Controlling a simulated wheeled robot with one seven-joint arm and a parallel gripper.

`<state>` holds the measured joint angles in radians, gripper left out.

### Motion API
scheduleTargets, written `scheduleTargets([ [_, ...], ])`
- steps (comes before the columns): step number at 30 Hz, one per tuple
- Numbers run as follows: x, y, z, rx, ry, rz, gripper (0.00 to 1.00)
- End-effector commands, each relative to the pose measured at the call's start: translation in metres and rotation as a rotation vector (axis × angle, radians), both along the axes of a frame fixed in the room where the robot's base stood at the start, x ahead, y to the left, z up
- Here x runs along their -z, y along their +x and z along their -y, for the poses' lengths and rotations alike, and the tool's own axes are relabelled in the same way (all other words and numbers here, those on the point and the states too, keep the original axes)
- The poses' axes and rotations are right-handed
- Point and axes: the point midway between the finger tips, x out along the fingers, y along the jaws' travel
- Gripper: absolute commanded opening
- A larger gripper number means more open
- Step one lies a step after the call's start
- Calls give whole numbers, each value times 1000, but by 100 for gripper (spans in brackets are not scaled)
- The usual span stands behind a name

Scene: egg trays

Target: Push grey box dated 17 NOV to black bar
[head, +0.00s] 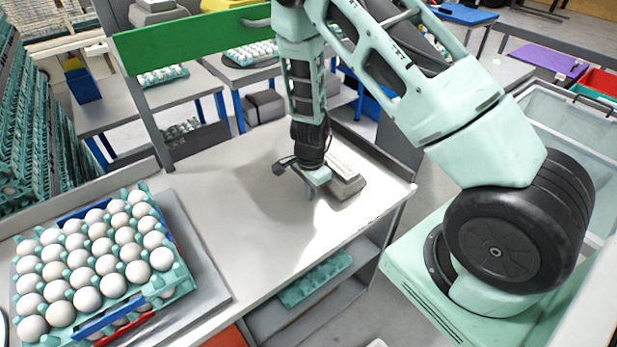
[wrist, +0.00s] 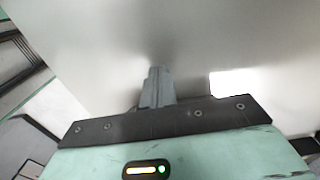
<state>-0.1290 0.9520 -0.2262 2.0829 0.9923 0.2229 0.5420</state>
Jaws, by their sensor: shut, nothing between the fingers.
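A grey box (head: 349,187) with a pale top sits on the white table, right beside my gripper. Its date is too small to read. My gripper (head: 310,193) points down close to the tabletop at the left of the box, partly in front of it; I cannot tell whether they touch. In the wrist view the fingers (wrist: 158,88) are together, with nothing between them, over the pale table surface. I cannot clearly make out a black bar in either view.
A tray of white eggs (head: 179,278) stands on a grey plate at the table's left. The white tabletop (head: 230,210) between tray and gripper is clear. A green board (head: 190,43) on a grey post stands at the back. The table's front edge (head: 335,240) is near the box.

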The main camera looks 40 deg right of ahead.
Motion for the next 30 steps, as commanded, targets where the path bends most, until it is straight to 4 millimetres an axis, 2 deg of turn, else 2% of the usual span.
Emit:
scheduleTargets([
  [1, -7, 2, 13, 9, -3, 5, 0],
  [6, -5, 2, 30, 5, -3, 3, 0],
  [22, -4, 3, 41, 4, -3, 5, 0],
  [25, -2, 5, 59, 7, -3, 6, 0],
  [30, -2, 6, 107, 8, -5, 7, 0],
])
